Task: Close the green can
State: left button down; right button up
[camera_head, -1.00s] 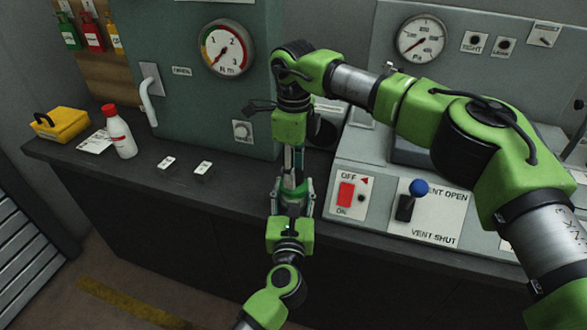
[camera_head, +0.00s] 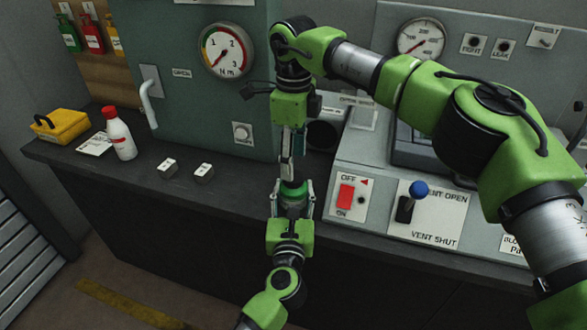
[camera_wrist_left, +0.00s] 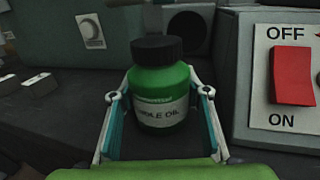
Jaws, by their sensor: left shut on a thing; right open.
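The green can (camera_wrist_left: 162,97), a small green bottle with a white oil label, stands upright between the fingers of my left gripper (camera_head: 293,196). The left gripper is shut on its sides. It also shows in the head view (camera_head: 293,192), partly hidden by the fingers. A black cap (camera_wrist_left: 157,49) sits on top of the can; how tightly it is on cannot be told. My right gripper (camera_head: 292,172) points down just above the can in the head view. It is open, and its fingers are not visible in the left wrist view.
The panel with a red switch (camera_head: 345,196) and a blue-knobbed lever (camera_head: 408,205) stands to the right.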

notch_tip(320, 180, up, 8)
jog(key=shift+f, duration=0.2)
pick_arm(q)
jog(key=c, duration=1.1)
grip_release()
jog(key=shift+o, duration=0.2)
jog(key=s, duration=1.2)
jog(key=shift+a, duration=0.35)
jog(key=shift+f, duration=0.1)
